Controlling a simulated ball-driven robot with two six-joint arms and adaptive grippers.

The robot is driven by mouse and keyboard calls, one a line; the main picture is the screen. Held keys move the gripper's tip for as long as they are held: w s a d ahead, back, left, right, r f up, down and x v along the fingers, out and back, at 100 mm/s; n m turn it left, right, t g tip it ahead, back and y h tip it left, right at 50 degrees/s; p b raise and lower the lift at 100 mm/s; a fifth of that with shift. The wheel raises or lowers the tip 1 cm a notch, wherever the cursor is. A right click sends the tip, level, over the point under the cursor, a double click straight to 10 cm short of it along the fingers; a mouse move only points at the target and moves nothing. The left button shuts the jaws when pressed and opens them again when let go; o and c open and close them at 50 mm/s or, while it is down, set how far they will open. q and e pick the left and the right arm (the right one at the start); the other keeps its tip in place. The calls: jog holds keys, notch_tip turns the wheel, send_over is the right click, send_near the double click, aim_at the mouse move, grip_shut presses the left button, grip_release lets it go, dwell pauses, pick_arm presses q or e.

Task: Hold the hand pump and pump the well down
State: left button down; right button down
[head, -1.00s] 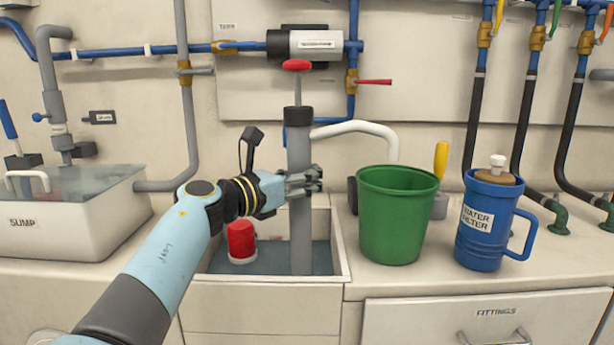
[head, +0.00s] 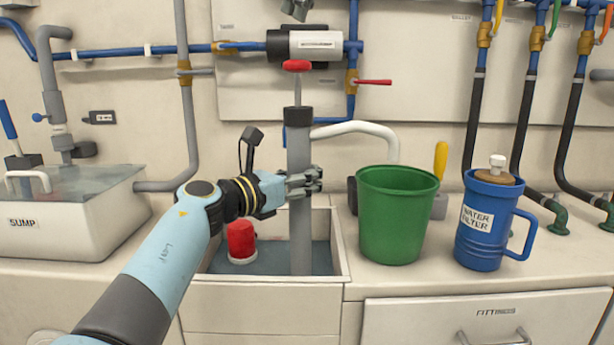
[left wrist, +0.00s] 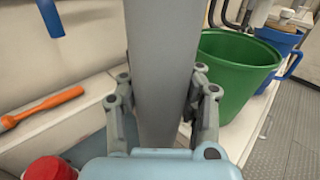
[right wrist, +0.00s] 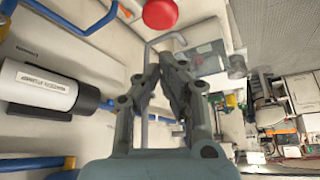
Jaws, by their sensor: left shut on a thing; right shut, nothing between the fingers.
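The hand pump (head: 299,148) is a grey tube standing upright in the well (head: 341,262), with its foot in water. Its red handle (head: 297,66) is raised on a thin rod. It also shows in the right wrist view (right wrist: 160,13). My left gripper (head: 312,181) is shut around the tube at mid height. In the left wrist view the fingers (left wrist: 160,100) flank the tube (left wrist: 162,50). My right gripper (head: 297,9) is shut and empty, above and apart from the handle. A white spout (head: 360,128) curves from the tube toward the green bucket (head: 392,220).
A red-topped device (head: 241,240) sits in the well left of the tube. A blue water filter jug (head: 487,222) stands right of the bucket. A sump box (head: 75,220) is at the left. A white cylinder (head: 316,45) and blue pipes run along the wall behind the handle.

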send_over(296, 72)
jog(key=w, duration=0.2)
jog(key=shift+d+f, duration=0.2)
jog(key=shift+f, duration=1.25)
jog(key=shift+d+f, duration=0.15)
jog(key=shift+f, duration=1.25)
jog(key=shift+w, duration=0.1)
jog(key=shift+a, duration=0.35)
jog(key=shift+f, duration=2.45)
jog(key=shift+r, duration=2.35)
jog(key=shift+s+a, duration=0.2)
jog(key=shift+s, duration=0.05)
